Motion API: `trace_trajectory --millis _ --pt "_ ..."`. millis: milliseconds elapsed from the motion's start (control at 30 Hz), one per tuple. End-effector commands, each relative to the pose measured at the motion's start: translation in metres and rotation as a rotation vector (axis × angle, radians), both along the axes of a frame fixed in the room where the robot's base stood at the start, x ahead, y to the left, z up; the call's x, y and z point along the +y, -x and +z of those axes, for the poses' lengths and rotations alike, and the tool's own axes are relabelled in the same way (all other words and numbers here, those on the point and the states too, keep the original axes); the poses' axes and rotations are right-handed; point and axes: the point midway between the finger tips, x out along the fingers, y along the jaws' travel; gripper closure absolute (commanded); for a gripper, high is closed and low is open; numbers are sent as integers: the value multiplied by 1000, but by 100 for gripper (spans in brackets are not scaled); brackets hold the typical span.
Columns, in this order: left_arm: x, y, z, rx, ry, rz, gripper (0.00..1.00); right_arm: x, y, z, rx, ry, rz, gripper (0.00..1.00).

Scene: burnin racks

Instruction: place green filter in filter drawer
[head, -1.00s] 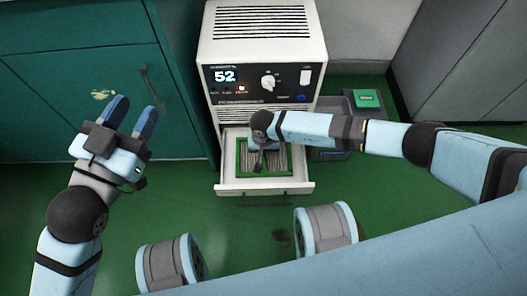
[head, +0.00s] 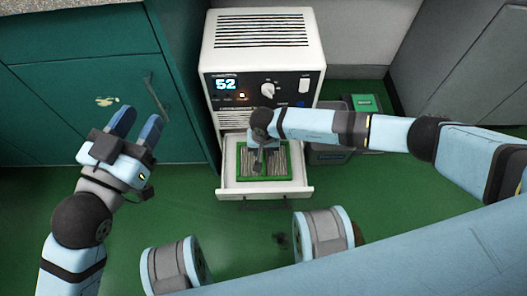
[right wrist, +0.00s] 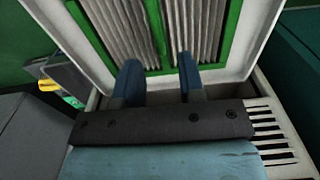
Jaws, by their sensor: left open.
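The green filter (head: 242,163), a green frame with grey pleats, lies in the open white filter drawer (head: 305,189) at the front of the white machine. Filter (right wrist: 153,20) and drawer wall (right wrist: 262,35) also show in the right wrist view. My right gripper (head: 258,168) is over the filter in the drawer. In the right wrist view its blue fingers (right wrist: 158,75) stand apart, with the filter's green middle bar showing between them; contact cannot be told. My left gripper (head: 137,122) is open and empty in front of the teal cabinet.
The white machine (head: 262,50) has a display reading 52, a knob and a switch. A grey bin (head: 328,152) and a green-topped item (head: 364,103) stand to its right. A teal cabinet (head: 60,110) is at left.

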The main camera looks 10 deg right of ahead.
Motion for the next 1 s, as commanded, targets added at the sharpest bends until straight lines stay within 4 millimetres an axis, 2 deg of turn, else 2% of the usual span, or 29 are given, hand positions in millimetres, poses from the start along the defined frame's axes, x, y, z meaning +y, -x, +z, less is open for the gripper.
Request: trace_trajectory --millis 33,100,300,400,667,1000 --pt "-3 7 -3 70 34 4 57 -1 -1 19 -2 0 1 63" --pt "-6 12 -9 128 62 2 57 -1 -1 34 -3 1 0 63" --pt "-10 19 -9 212 114 -4 57 -1 -1 67 -2 1 -1 63" --pt "-12 22 -10 241 130 -7 57 -1 0 75 -1 1 0 63" --pt "-14 24 -18 272 143 -3 57 0 0 79 1 1 -1 63" --pt "-13 23 -16 262 140 -5 57 0 0 79 0 1 -1 63"
